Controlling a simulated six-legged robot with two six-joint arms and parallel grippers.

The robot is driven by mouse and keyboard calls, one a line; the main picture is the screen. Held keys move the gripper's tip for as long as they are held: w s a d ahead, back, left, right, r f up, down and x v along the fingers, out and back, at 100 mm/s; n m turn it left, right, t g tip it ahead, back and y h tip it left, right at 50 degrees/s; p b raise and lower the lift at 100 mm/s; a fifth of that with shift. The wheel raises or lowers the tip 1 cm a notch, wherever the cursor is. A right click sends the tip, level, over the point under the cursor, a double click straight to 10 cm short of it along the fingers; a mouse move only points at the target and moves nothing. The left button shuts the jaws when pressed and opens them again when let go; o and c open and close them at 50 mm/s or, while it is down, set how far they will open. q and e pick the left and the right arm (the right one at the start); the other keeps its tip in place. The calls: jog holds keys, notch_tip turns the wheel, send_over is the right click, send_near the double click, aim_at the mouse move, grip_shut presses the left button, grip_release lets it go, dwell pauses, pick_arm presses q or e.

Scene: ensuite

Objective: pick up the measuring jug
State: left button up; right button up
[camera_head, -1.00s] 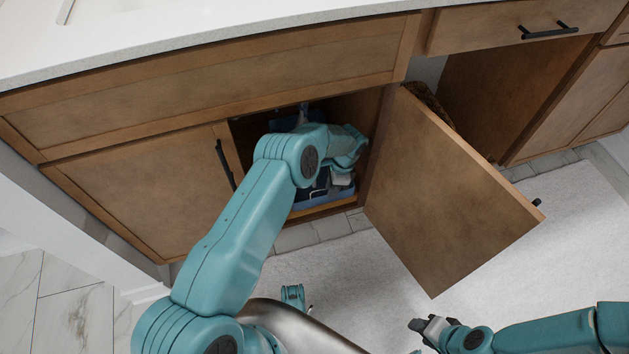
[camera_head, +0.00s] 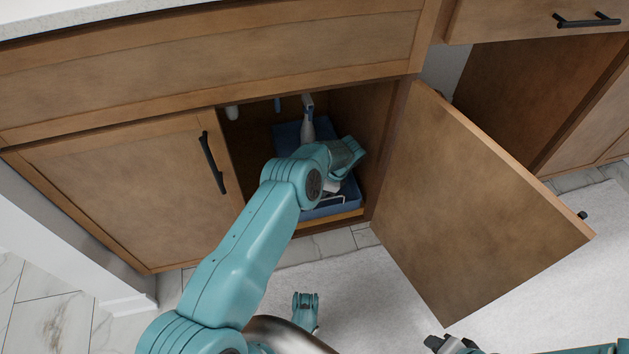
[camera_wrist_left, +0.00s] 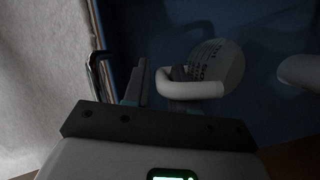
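The measuring jug (camera_wrist_left: 222,68) shows in the left wrist view as a pale cup with dark markings and a looped handle toward my gripper. In the head view, a pale part (camera_head: 333,186), probably the jug, shows below my left gripper (camera_head: 352,152), inside the open cabinet. My left arm hides much of it. My right gripper (camera_head: 436,343) is at the bottom edge, partly cut off.
A blue bin (camera_head: 330,208) sits on the cabinet floor. A pale bottle (camera_head: 307,128) stands behind my left gripper. The open door (camera_head: 470,205) lies to the right, the closed door (camera_head: 130,195) to the left. Another pale object (camera_wrist_left: 300,72) is right of the jug.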

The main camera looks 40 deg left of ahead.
pick_arm(q)
grip_shut()
